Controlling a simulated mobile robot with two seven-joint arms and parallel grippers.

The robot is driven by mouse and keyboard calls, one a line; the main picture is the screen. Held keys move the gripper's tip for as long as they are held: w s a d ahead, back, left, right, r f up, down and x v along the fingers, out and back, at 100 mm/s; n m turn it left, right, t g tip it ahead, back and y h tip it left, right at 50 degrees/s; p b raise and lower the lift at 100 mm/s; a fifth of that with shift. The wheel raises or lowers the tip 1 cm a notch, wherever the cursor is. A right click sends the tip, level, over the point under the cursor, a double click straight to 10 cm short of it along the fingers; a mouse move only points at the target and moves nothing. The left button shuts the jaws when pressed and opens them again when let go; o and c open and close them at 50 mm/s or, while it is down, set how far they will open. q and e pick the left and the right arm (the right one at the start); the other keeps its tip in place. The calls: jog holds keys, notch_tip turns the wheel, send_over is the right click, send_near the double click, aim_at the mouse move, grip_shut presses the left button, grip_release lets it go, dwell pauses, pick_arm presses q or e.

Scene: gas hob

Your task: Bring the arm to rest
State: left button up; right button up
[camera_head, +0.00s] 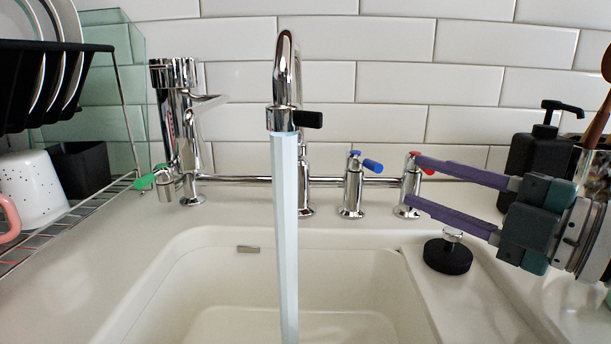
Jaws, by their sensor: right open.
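My right gripper (412,181) comes in from the right with its two purple fingers spread apart and nothing between them. Its fingertips are close to the tap handle with the red lever (421,163); I cannot tell if they touch it. The tap handle with the blue lever (367,163) stands just left of it. The tall chrome tap (286,75) stands at the back of the sink, and a pale stream of water (285,235) runs down from it. My left gripper is not in view.
The white sink basin (180,265) fills the front middle. A second chrome tap (178,125) with a green lever stands at left. A dish rack (75,215) with plates and a mug is far left. A dark soap dispenser (527,155) and a black round stopper (448,256) are at right.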

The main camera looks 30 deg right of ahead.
jog(key=shift+s+d, duration=0.15)
jog(key=shift+s, duration=0.55)
